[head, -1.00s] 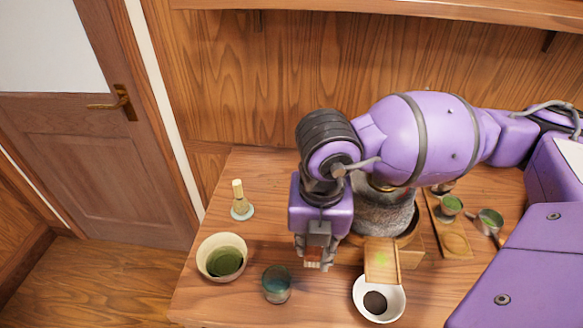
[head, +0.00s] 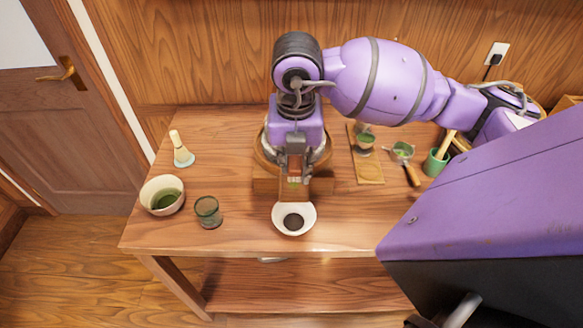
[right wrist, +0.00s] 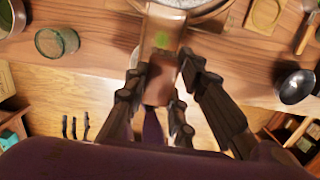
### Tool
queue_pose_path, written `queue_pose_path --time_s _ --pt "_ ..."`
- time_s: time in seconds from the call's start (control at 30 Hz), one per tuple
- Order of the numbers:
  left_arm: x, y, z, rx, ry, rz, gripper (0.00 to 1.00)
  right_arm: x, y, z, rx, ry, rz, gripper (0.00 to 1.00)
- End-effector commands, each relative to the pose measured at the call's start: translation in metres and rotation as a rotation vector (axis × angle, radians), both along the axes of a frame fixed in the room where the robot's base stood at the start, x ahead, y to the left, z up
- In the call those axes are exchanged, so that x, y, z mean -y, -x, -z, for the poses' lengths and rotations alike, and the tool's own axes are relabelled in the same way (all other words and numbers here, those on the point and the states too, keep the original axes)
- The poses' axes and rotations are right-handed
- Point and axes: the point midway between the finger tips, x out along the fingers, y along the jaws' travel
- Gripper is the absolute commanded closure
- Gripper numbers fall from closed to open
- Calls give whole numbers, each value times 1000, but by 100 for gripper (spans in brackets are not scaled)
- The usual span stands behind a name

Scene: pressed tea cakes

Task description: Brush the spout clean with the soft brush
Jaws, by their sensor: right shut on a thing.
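My right gripper (head: 293,176) is over the wooden spout (head: 295,196) of the stone mill. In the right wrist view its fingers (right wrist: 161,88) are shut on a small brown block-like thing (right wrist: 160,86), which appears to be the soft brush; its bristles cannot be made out. The spout also shows in the right wrist view (right wrist: 150,48), with a bright green powder patch just beyond the held thing. I cannot tell whether brush and spout touch. A white bowl (head: 308,227) with dark contents stands at the spout's front end. My left gripper is not in view.
A wooden board (head: 369,172), a handled strainer (head: 403,150) and a green holder (head: 435,162) are on the right. The table's front is mostly clear.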

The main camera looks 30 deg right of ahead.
Motion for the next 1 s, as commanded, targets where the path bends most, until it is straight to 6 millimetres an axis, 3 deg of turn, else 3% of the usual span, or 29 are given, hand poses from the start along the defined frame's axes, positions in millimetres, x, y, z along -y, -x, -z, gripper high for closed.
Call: queue_pose_path --time_s 0.37,0.7,1.0 --pt "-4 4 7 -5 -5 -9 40 7 -10 19 -9 1 1 97" --pt "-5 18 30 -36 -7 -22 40 18 -29 46 -8 1 2 97" --pt "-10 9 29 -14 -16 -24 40 20 -31 64 -4 1 0 97"
